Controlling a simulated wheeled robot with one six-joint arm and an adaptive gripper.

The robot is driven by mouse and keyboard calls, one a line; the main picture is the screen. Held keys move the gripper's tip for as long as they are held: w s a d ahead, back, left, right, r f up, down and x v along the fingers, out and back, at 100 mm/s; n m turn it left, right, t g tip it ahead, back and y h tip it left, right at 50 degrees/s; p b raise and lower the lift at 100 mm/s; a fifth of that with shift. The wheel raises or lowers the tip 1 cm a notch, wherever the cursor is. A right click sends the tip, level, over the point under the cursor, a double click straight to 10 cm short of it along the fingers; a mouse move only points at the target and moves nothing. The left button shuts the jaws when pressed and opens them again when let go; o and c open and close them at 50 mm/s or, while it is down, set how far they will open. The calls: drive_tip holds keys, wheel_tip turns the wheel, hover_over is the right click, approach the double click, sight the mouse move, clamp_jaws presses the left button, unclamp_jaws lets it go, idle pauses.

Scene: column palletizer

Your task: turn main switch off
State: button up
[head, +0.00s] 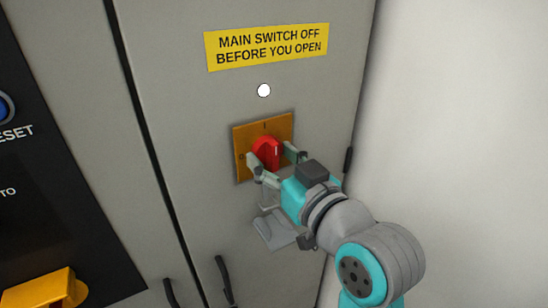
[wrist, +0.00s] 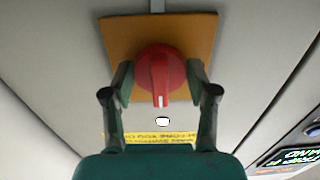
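The main switch is a red rotary knob (head: 267,152) on an orange plate (head: 284,124) on the grey cabinet door. A mark "I" is at the plate's top and "0" at its left. The knob's grip bar looks upright, towards "I". My gripper (head: 271,156) is in front of the plate with one finger on each side of the knob. In the wrist view, which is upside down, my gripper (wrist: 160,80) has its fingers spread close beside the red knob (wrist: 160,72). The fingers look open; any contact with the knob is hard to tell.
A yellow sign (head: 267,46) reads "MAIN SWITCH OFF BEFORE YOU OPEN". A white round lamp (head: 264,90) is between sign and plate. Black door handles (head: 225,280) are below left. A dark panel with a blue reset button (head: 3,107) is at the left. A pale wall (head: 460,110) is right.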

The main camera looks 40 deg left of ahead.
drive_tip(key=shift+n, duration=0.5)
drive_tip(key=n, duration=0.4)
drive_tip(key=shift+w, duration=0.1)
drive_tip(key=n, duration=0.4)
drive_tip(key=shift+n, duration=0.3)
drive_tip(key=n, duration=0.4)
drive_tip(key=shift+r, duration=0.1)
drive_tip(key=shift+n, duration=2.1)
drive_tip(key=o, duration=1.2)
drive_tip(key=shift+c, duration=0.2)
